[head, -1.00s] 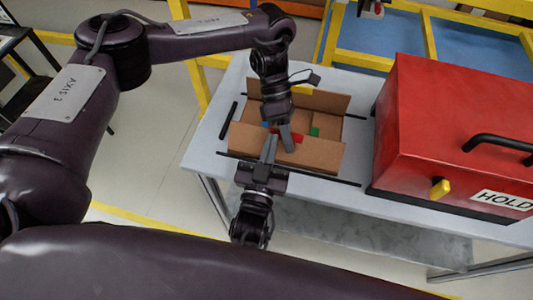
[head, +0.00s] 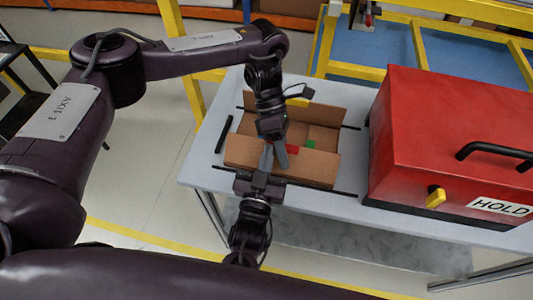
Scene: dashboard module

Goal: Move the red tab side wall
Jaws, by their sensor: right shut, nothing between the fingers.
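The open cardboard box (head: 315,167) stands on the grey table with its near flap folded outward. A red tab (head: 292,149) shows at the inner edge of its near side, just right of the fingers. A green tab (head: 310,144) shows to the right of it.
A red case (head: 430,130) with a black handle and yellow latch stands right of the box. Thin black bars (head: 224,134) lie around the box on the table (head: 205,165). Yellow framing (head: 420,45) stands behind the table.

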